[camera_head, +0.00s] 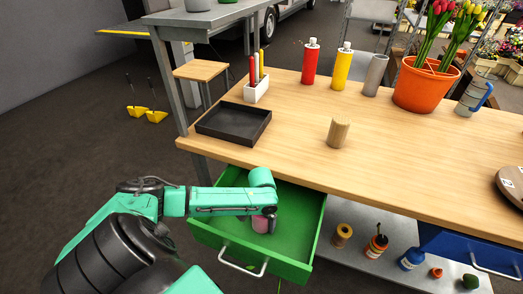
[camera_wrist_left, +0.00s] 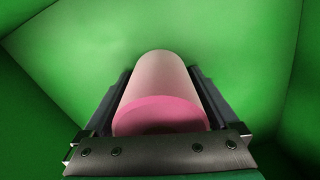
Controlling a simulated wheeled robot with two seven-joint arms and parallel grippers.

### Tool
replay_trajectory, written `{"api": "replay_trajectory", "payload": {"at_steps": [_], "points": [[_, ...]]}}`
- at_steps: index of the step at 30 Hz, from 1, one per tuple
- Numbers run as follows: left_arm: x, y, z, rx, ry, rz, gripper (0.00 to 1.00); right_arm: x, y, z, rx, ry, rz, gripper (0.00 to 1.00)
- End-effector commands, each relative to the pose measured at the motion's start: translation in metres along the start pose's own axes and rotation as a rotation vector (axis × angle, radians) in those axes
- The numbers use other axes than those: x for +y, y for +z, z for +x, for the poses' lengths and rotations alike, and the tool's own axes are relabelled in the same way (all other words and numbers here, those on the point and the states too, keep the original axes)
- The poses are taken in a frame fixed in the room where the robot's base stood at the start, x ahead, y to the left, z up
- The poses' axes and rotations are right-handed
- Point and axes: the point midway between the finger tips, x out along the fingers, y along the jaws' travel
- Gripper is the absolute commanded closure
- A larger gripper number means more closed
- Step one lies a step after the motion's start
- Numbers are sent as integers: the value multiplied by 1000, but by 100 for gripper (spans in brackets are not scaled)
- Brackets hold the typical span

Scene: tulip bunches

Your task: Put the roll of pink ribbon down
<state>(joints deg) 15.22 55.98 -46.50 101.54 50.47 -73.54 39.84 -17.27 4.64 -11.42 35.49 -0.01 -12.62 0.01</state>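The roll of pink ribbon (camera_head: 260,224) shows in the head view, inside the open green drawer (camera_head: 297,212) below the table. In the left wrist view, the roll (camera_wrist_left: 160,85) lies lengthwise between the two dark fingers, pale on its side and bright pink at its near end. My left gripper (camera_head: 268,220) reaches down into the drawer and is shut on the roll, with a finger close against each side. The arm and gripper hide part of the roll. I cannot tell whether the roll touches the drawer floor. My right gripper is not in view.
The wooden table edge (camera_head: 330,187) runs above the drawer. A black tray (camera_head: 233,123) and a wooden cylinder (camera_head: 338,132) stand on the table. A grey lower shelf (camera_head: 355,262) holds spools and bottles. A blue drawer (camera_head: 455,246) is at the right.

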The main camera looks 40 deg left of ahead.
Motion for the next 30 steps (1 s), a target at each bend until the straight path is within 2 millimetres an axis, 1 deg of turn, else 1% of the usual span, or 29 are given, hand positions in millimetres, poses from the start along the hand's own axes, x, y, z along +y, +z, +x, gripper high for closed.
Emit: {"api": "replay_trajectory", "payload": {"at_steps": [7,10,11,14,18,21,25,30], "points": [[0,0,-1,0,0,0,0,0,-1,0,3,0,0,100],[0,0,-11,1,1,0,0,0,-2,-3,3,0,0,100],[0,0,-16,2,1,0,0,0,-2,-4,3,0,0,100],[0,-1,-41,4,0,2,0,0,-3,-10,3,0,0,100],[0,-1,-82,3,-1,1,0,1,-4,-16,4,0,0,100],[0,-1,-104,3,0,1,0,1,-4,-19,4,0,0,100],[0,0,-121,1,1,-1,0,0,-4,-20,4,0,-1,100],[0,0,-124,-1,1,-1,0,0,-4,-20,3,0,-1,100]]}}
